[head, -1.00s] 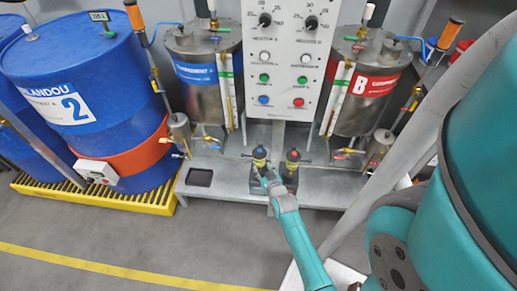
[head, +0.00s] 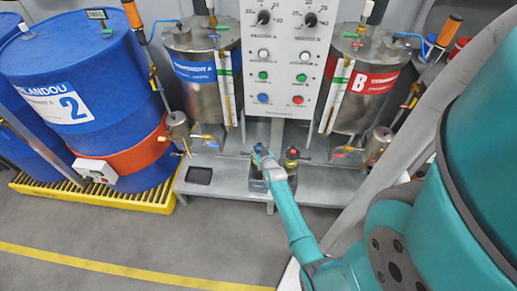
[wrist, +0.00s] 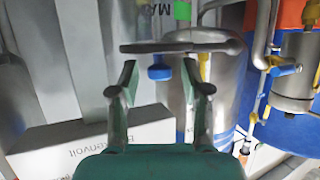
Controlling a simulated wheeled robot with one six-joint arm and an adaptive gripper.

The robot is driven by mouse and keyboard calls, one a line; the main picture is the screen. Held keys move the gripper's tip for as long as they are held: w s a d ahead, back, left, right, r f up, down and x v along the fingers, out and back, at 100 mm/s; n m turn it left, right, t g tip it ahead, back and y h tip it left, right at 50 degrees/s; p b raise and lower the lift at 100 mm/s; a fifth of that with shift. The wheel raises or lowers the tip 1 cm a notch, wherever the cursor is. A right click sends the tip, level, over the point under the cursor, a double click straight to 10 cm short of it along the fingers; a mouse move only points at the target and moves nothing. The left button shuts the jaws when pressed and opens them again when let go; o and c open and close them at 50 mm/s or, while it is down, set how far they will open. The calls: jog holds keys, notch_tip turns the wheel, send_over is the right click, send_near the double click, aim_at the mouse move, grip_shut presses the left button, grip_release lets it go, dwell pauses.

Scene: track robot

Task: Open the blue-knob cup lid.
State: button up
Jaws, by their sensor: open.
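The blue knob (wrist: 160,73) shows in the wrist view against a dark flat bar (wrist: 180,47), which looks like the lid and its side handle seen edge-on. My gripper (wrist: 160,72) is open, with one finger on each side of the knob and a visible gap to each. I cannot tell exactly how deep the knob lies between the fingertips. In the head view my gripper (head: 262,158) is over the left cup on the bench and hides most of it. A similar cup with a red knob (head: 292,155) stands close to its right.
The grey bench (head: 222,180) holds both cups. A control panel (head: 285,60) stands behind them, between steel tank A (head: 205,100) and tank B (head: 350,110). A blue drum (head: 85,110) stands at the left. The bench left of the cups is mostly clear.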

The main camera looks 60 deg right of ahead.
jog(key=shift+w+d+f, duration=0.15)
jog(key=shift+w+d, duration=0.1)
jog(key=shift+d, duration=0.05)
grip_shut()
